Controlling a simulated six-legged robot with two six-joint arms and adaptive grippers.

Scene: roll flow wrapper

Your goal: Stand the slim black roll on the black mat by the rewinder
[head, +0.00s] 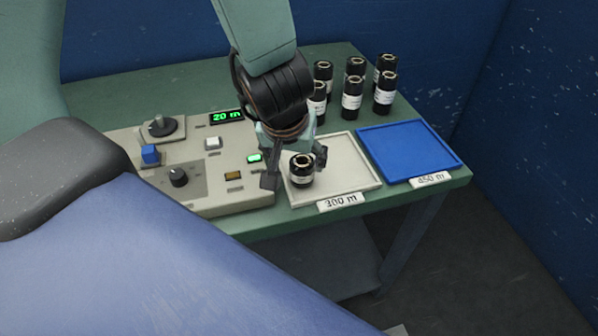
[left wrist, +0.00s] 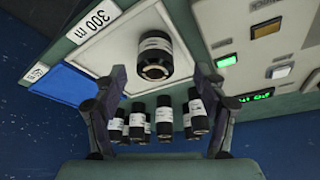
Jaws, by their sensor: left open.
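A black roll with a white label (head: 302,173) stands upright on the white tray marked 300 m (head: 352,190). My left gripper (head: 295,168) is open above the tray, its fingers on either side of this roll. In the left wrist view the roll (left wrist: 154,58) shows between and just beyond the open fingertips (left wrist: 161,72), with a gap on each side. Several similar black rolls (head: 352,95) stand in a group at the back of the table; I cannot tell which is the slim one. I cannot make out a black mat. My right gripper is not in view.
The control panel (head: 235,182), with a green 20 m display (head: 227,116), a blue block (head: 150,154) and knobs, lies left of the white tray. An empty blue tray (head: 408,150), marked 450 m, lies to its right. The table's front edge is close to both trays.

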